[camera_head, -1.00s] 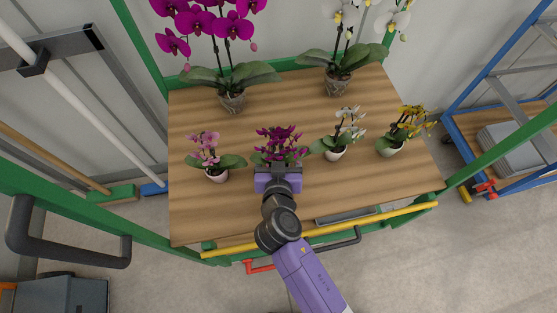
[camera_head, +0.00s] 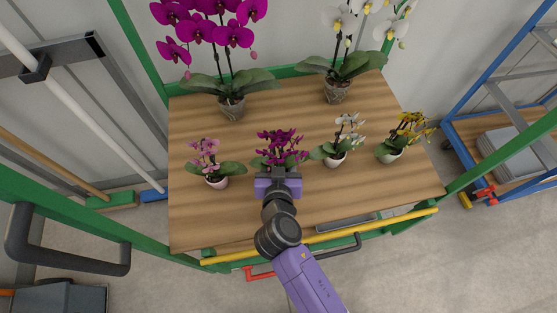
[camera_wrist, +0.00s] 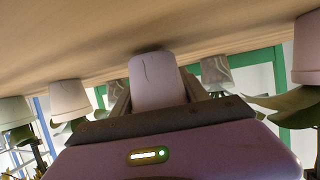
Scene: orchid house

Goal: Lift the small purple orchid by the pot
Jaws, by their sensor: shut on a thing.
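The small purple orchid (camera_head: 281,146) has dark magenta flowers and stands upright in the front row. In the head view its pot is hidden behind my gripper (camera_head: 278,174). The wrist view is upside down, with the wooden table on top. There the pale pot (camera_wrist: 155,80), with a thin dark line on it, sits between the two fingers of my gripper, which are shut on it. I cannot tell whether the pot's base touches the table or is slightly above it.
A pink orchid (camera_head: 207,160) stands to the left on the wooden table (camera_head: 300,210). A small white orchid (camera_head: 336,150) is close on the right, then a yellow one (camera_head: 403,137). Two tall orchids stand behind. A yellow bar (camera_head: 325,236) runs along the front edge.

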